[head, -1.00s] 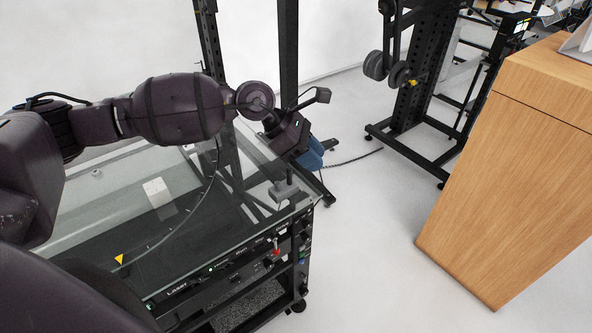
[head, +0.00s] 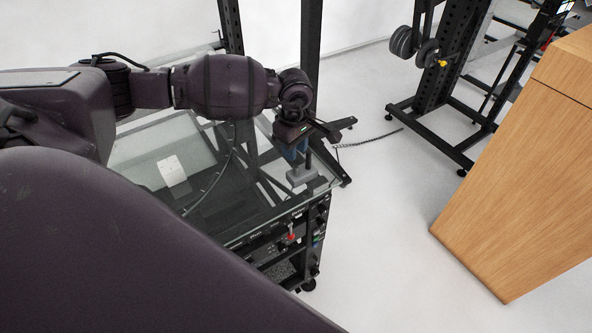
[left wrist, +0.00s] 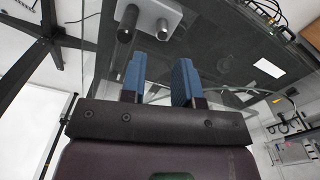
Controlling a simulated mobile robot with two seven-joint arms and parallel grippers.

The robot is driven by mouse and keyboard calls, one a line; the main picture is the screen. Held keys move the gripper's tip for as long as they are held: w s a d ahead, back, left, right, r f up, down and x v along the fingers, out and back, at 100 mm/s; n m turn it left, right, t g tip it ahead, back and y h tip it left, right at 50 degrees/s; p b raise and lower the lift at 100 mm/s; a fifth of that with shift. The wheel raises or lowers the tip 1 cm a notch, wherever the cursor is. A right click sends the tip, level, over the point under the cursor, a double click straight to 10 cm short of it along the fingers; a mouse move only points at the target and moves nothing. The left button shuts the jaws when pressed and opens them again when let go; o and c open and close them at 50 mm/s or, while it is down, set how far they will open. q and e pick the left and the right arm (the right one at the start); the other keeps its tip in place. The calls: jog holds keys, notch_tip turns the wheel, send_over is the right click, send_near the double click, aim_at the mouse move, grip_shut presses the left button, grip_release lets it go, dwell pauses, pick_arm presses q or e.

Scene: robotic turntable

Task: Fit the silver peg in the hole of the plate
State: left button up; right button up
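The grey plate (head: 299,179) lies on the glass table top near its right corner. A dark-looking upright post, probably the silver peg (head: 308,158), stands at it. In the left wrist view, the plate (left wrist: 176,9) is at the top, with the cylindrical peg (left wrist: 128,20) at its left end. A dark round feature at its lower edge may be the hole; I cannot tell. My left gripper (head: 295,151) points down just above the plate. Its two blue fingers are apart and empty in the left wrist view (left wrist: 158,68). The peg lies beyond the fingertips. My right gripper is not in view.
The glass table (head: 210,197) sits on a black rack with equipment. A white card (head: 172,171) lies on it at left. Black uprights (head: 310,60) stand behind the gripper. A wooden cabinet (head: 520,180) stands at right, with open floor between.

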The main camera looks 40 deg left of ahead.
aim_at(296, 166)
pick_arm(q)
jog(key=shift+s+d+f+p, duration=0.1)
jog(key=shift+d+f+p, duration=0.1)
jog(key=shift+f, duration=1.45)
jog(key=shift+d+f+p, duration=0.1)
jog(key=shift+f+p, duration=0.1)
jog(key=shift+f, duration=1.45)
grip_shut()
